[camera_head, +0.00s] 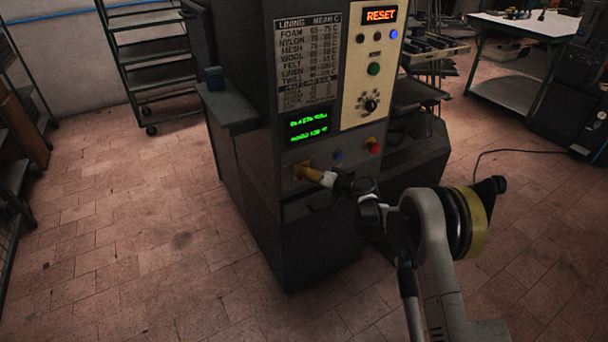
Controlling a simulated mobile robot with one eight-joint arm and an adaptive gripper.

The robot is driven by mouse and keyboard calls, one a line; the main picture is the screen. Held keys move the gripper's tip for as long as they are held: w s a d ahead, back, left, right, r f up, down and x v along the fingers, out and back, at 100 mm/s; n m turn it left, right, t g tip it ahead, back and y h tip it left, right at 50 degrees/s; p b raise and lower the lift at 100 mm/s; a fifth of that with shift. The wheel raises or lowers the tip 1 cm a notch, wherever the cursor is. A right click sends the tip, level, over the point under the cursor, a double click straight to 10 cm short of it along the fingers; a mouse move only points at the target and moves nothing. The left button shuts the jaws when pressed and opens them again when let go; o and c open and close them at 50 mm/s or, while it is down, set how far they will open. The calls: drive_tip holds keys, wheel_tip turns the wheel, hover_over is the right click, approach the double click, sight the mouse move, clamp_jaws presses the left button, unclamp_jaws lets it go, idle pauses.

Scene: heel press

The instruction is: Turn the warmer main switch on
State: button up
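The warmer is a dark cabinet (262,215) in the middle of the view. A small orange-yellow switch plate (298,170) sits low on its front, below the green display; it looks like the main switch. My gripper (311,174) is right at this plate, reaching in from the right. The fingertips and the switch handle overlap in the picture, so the handle's angle is hidden. I cannot tell whether the fingers touch or grip it.
The panel has a lit RESET sign (380,15), a black dial (371,104), a lit green display (309,126) and a red button (375,147) on yellow. A shelf rack (150,60) stands behind left, a workbench (520,24) behind right. The left floor is clear.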

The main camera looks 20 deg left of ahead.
drive_tip(key=shift+d, duration=0.1)
drive_tip(key=v, duration=1.1)
drive_tip(key=shift+s+d+r, duration=0.15)
drive_tip(key=shift+d+r, duration=0.1)
drive_tip(key=shift+d, duration=0.1)
drive_tip(key=s+d+r+m+h, duration=0.1)
drive_tip(key=s+d+r+h, duration=0.5)
drive_tip(key=d+r, duration=0.7)
drive_tip(key=s+d+r+m+h, duration=0.1)
drive_tip(key=s+d+h, duration=0.3)
drive_tip(key=s+d, duration=0.7)
drive_tip(key=s+d+r+m+t+h, duration=0.1)
drive_tip(key=s+d+r+h, duration=0.1)
drive_tip(key=s+d, duration=1)
drive_tip(key=s+h, duration=0.1)
drive_tip(key=s, duration=0.6)
drive_tip(key=shift+d+m+h, duration=0.3)
drive_tip(key=shift+h, duration=0.1)
